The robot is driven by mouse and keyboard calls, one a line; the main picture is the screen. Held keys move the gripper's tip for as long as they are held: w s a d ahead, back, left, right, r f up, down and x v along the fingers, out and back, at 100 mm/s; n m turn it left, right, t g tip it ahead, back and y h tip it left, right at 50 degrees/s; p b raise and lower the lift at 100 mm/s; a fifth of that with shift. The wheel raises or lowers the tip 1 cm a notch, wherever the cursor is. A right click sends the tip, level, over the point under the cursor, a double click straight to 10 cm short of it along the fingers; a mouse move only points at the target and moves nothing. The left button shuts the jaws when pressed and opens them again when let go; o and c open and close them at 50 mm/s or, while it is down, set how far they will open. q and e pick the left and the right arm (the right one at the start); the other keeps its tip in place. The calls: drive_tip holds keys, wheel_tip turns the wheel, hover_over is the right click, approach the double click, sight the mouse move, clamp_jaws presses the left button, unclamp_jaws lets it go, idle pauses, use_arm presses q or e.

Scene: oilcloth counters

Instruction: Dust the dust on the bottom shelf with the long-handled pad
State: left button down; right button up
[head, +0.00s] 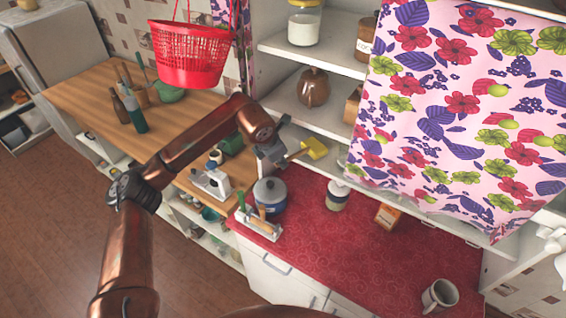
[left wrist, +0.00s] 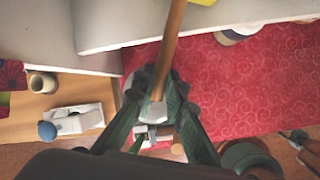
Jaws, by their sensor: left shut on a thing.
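My left gripper (head: 272,156) is shut on the wooden handle of the long-handled pad, in front of the white shelves. The handle (left wrist: 172,40) runs away from the jaws in the left wrist view. The yellow pad head (head: 314,148) is by the low part of the shelf unit, below the board with the brown jar; I cannot tell whether it touches a shelf. A shelf board (left wrist: 105,25) shows beside the handle in the left wrist view. I cannot make out any dust. My right gripper is not in view.
A flowered curtain (head: 460,100) covers the right of the shelves. A brown jar (head: 313,87) stands on a shelf above the pad. The red counter (head: 340,240) below holds a blue pot (head: 270,194), a jar (head: 338,195), a small box (head: 387,217) and a mug (head: 440,295).

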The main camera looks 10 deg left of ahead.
use_arm(q)
drive_tip(key=shift+w+a, duration=0.8)
drive_tip(key=shift+a, duration=1.3)
drive_tip(key=s+d+b, duration=0.1)
drive_tip(key=s+d, duration=0.1)
drive_tip(key=d, duration=0.3)
drive_tip(key=shift+d, duration=0.35)
drive_tip(key=shift+r, duration=0.1)
drive_tip(key=s+a+r+b, duration=0.1)
drive_tip(key=s+a, duration=0.4)
drive_tip(key=s, duration=0.8)
drive_tip(key=shift+s+r+b, duration=0.15)
drive_tip(key=shift+r+b, duration=0.05)
drive_tip(key=shift+b, duration=0.6)
